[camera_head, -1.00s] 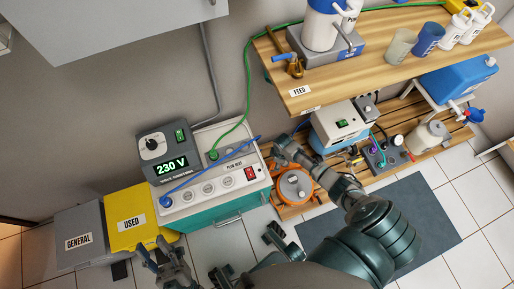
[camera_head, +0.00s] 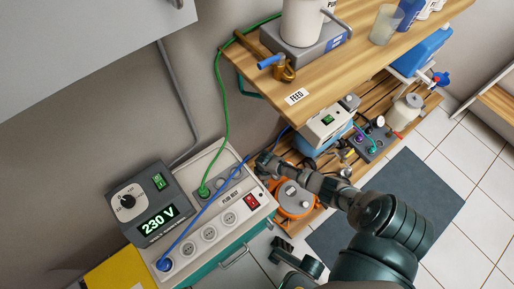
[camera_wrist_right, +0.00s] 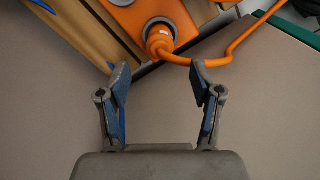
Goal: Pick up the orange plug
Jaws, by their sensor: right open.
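The orange plug (camera_wrist_right: 160,40) shows in the right wrist view, with a round collar and an orange cord leading off to the right. It sits against an orange surface just beyond my right gripper (camera_wrist_right: 160,68), roughly centred between the fingertips. The fingers are apart and nothing is between them. In the head view my right gripper (camera_head: 266,165) is by the right side of the power box (camera_head: 215,205), near the orange reel (camera_head: 293,199). I cannot make out the plug there.
The power box has several sockets, a green and a blue cable and a red switch. A wooden shelf (camera_head: 375,55) overhangs behind the gripper. A slatted pallet (camera_head: 412,105) carries devices and containers. A dark mat (camera_head: 400,200) on the right is clear.

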